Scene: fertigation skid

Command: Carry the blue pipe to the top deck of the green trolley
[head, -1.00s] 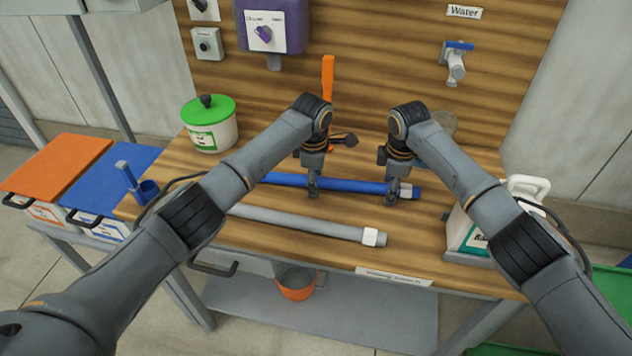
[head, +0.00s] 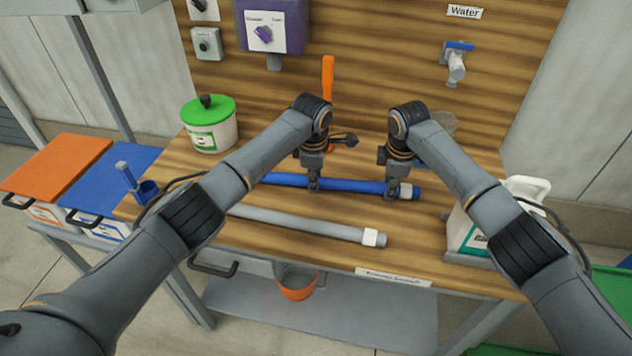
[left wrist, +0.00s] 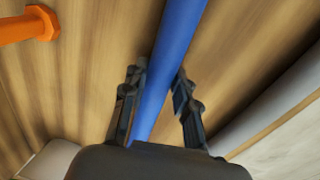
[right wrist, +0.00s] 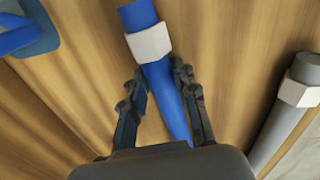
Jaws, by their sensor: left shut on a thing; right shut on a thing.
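The blue pipe (head: 350,185) lies level along the wooden bench, with a white collar near its right end. My left gripper (head: 313,187) is shut on its middle stretch; the pipe runs between the fingers in the left wrist view (left wrist: 160,85). My right gripper (head: 392,191) is shut on it close to the white collar, which shows in the right wrist view (right wrist: 148,43). The pipe's left end is hidden behind my left arm. Green surfaces (head: 606,292) at the lower right look like part of the green trolley, mostly cut off by the frame.
A grey pipe (head: 300,223) lies in front of the blue one. A green-lidded tub (head: 209,133) stands at the back left, a white jug (head: 478,230) at the right. An orange upright tool (head: 328,80) and a water tap (head: 457,65) are behind the grippers.

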